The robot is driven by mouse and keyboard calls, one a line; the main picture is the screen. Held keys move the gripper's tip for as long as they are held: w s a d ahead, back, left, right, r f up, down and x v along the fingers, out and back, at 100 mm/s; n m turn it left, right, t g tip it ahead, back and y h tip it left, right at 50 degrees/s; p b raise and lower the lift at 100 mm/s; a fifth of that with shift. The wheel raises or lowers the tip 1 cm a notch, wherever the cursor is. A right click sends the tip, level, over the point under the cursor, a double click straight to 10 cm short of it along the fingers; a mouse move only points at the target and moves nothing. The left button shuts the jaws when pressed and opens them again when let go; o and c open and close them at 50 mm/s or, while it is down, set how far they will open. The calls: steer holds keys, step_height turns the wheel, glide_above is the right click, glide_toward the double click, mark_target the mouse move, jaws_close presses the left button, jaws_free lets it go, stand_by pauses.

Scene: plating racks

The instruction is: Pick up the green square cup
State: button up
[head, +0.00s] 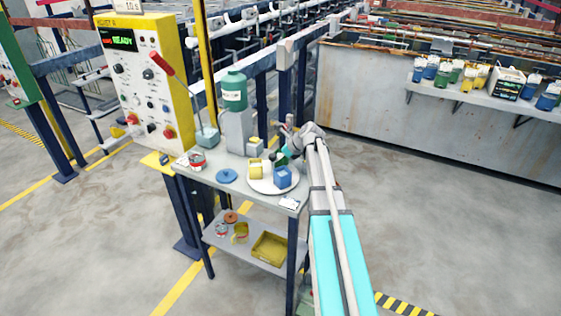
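A small green object (281,159), likely the green square cup, shows at the back of a round white plate (264,190) on the grey table. It is partly hidden behind the blue cup and beside my gripper. A blue square cup (283,177) stands in front of it, and a yellow cup (259,169) is to its left. My gripper (288,150) is at the table's right side, close to the green object. The fingers are too small and covered to tell whether they are open, shut or touching it.
A green bottle (234,92) on a grey stand, a red-white can (197,161) and a blue disc (227,176) share the table (210,177). A yellow tray (270,248) sits on the lower shelf. A yellow control panel (145,85) stands left. Floor at right is clear.

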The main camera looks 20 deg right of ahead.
steer(key=c, duration=0.7)
steer(key=shift+s+r, duration=0.15)
